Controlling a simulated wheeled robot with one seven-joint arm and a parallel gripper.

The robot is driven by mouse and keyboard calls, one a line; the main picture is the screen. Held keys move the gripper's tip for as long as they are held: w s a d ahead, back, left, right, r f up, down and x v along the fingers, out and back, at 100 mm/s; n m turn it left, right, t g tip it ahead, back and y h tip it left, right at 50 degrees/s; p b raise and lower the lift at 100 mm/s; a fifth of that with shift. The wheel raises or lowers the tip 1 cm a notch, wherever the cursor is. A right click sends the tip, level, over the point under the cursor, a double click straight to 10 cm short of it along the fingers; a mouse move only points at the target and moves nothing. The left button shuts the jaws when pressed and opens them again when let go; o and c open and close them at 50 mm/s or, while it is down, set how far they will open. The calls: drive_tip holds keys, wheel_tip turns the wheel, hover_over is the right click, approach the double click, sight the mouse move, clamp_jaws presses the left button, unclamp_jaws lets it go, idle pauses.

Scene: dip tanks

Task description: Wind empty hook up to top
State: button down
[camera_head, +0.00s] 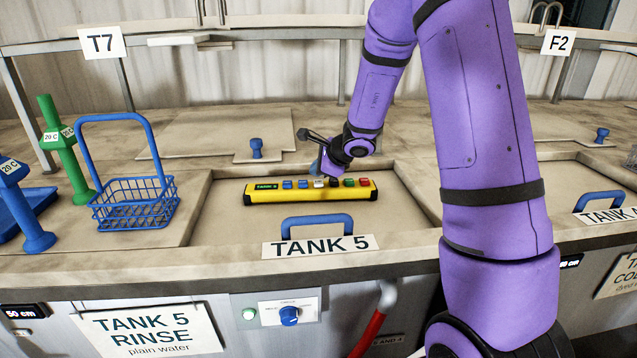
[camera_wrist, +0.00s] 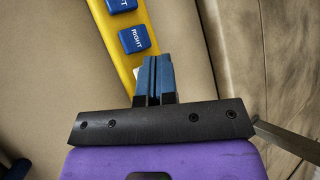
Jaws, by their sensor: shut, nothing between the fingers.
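A yellow control pendant (camera_head: 265,196) with a row of coloured buttons and a small display lies on the lid marked TANK 5. In the wrist view the yellow pendant (camera_wrist: 112,41) shows two blue buttons, one marked RIGHT (camera_wrist: 134,40). My gripper (camera_head: 323,172) is above the middle of the pendant, close to a white button (camera_head: 319,183). Its blue fingers (camera_wrist: 155,78) are shut together with nothing between them, and they cover part of the pendant. Whether the fingertips touch a button I cannot tell. No hook is visible in either view.
A blue wire basket (camera_head: 136,204) with a tall handle stands left of the lid. Green (camera_head: 66,160) and blue (camera_head: 24,208) posts stand farther left. A blue lid handle (camera_head: 317,222) rises in front of the pendant. A blue knob (camera_head: 256,148) is behind.

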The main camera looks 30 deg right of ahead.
sight(318, 183)
drive_tip(key=shift+r, duration=2.45)
